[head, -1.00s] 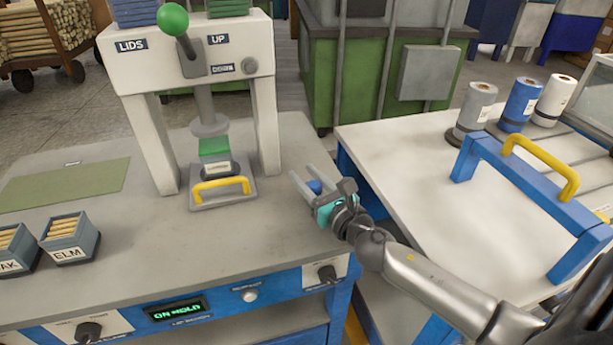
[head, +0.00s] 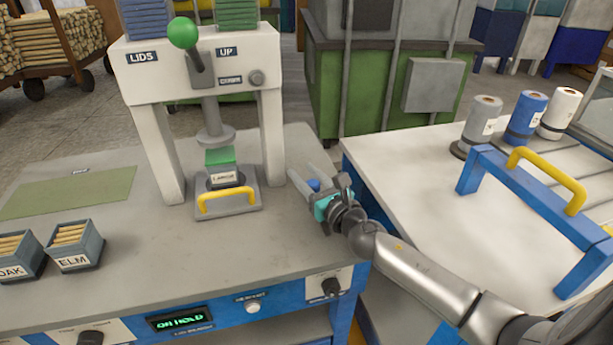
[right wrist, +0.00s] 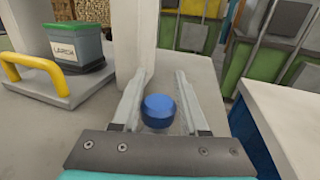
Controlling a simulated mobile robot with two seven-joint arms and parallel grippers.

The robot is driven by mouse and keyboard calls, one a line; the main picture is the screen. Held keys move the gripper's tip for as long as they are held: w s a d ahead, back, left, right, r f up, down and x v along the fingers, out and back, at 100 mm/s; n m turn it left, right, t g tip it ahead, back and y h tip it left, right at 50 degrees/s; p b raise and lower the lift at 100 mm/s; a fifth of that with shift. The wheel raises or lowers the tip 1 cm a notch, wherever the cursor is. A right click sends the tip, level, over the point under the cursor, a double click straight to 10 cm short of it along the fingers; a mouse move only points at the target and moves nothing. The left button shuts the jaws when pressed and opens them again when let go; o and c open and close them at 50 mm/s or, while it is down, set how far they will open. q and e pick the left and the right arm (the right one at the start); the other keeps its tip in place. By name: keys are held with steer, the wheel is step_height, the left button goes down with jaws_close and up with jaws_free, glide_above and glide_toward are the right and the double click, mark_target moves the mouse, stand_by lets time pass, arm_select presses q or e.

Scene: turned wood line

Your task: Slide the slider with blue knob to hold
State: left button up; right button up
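The blue knob (head: 313,185) is at the right side of the grey bench, between the fingers of my right gripper (head: 310,178). A small display (head: 181,318) on the bench front reads ON HOLD in green. My left gripper is not in view.
A white press (head: 140,75) with a green-ball lever (head: 183,33) stands left of my gripper. Below it a tray with a yellow handle (head: 226,198) holds a green-topped box. A white table (head: 420,190) with a blue frame is to the right.

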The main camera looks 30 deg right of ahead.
steer(key=shift+o, duration=0.7)
steer(key=shift+w, duration=0.15)
steer(key=shift+o, duration=1.3)
steer(key=s, duration=0.6)
steer(key=s+b, duration=0.1)
steer(key=s, duration=0.6)
steer(key=shift+s+d+f, duration=0.15)
steer(key=shift+d, duration=0.05)
steer(key=shift+s, duration=1)
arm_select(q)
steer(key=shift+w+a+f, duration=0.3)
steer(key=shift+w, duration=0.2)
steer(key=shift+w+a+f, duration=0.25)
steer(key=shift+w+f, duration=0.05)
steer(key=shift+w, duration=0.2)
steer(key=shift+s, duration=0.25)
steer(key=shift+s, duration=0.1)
